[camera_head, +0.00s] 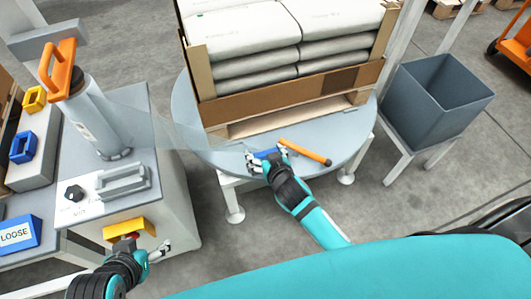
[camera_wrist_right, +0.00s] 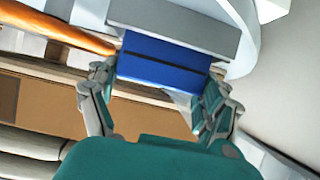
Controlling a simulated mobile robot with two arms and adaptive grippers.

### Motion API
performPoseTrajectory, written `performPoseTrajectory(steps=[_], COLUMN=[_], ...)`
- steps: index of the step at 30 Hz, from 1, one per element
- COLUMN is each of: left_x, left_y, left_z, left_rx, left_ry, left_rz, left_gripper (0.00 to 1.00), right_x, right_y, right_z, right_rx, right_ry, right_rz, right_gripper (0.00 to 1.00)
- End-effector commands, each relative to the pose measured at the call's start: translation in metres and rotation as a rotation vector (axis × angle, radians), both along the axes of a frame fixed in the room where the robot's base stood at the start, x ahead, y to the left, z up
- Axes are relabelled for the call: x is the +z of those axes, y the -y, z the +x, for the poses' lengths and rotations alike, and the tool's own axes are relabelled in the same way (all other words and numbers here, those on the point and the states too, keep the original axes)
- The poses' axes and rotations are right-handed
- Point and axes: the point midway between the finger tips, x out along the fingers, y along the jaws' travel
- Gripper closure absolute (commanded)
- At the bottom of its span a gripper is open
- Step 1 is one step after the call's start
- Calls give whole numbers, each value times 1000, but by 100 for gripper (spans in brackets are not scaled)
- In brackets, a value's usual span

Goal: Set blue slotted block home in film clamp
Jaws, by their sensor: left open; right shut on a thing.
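The blue slotted block (camera_head: 265,153) is at the front rim of the round turntable. In the right wrist view the block (camera_wrist_right: 165,58) shows a dark slot line across its face. My right gripper (camera_head: 268,161) is shut on it, with a finger on each side (camera_wrist_right: 160,92). Beyond the block, a grey bar (camera_wrist_right: 180,25), apparently the film clamp, lies right against its far edge. I cannot tell how deep the block sits in it. My left gripper (camera_head: 160,250) is open and empty, beside a yellow box with a red button (camera_head: 130,230).
A pallet of white sacks (camera_head: 250,35) stands on the turntable (camera_head: 190,115). An orange-handled tool (camera_head: 305,152) lies right of my right gripper. Clear film stretches from the grey column (camera_head: 95,115). Another blue piece (camera_head: 22,147) sits at the left. A grey bin (camera_head: 440,95) stands right.

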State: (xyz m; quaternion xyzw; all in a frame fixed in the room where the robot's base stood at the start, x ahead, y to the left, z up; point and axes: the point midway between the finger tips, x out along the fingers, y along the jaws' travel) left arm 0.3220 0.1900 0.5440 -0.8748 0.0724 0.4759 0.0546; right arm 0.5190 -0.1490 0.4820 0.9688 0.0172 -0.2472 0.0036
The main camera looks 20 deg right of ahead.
Motion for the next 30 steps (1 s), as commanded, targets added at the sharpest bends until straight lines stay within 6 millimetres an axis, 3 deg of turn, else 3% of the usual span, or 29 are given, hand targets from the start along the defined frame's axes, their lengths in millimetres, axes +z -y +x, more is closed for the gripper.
performPoseTrajectory(steps=[12,13,17,27,30], left_x=[2,3,3,3,-1], left_y=[2,2,2,2,-2], left_z=[6,6,6,5,-7], left_rx=[-3,-3,-3,-3,4], left_ry=[29,31,30,25,-35], left_rz=[-6,-7,-7,-6,7], left_gripper=[31,31,31,31,31], right_x=[-3,-3,-3,0,3], right_y=[0,0,0,0,0], right_z=[0,0,0,0,-4], right_rx=[0,0,0,0,1], right_ry=[0,0,0,0,-1], right_rz=[0,0,0,0,0], right_gripper=[51,17,0,0,0])
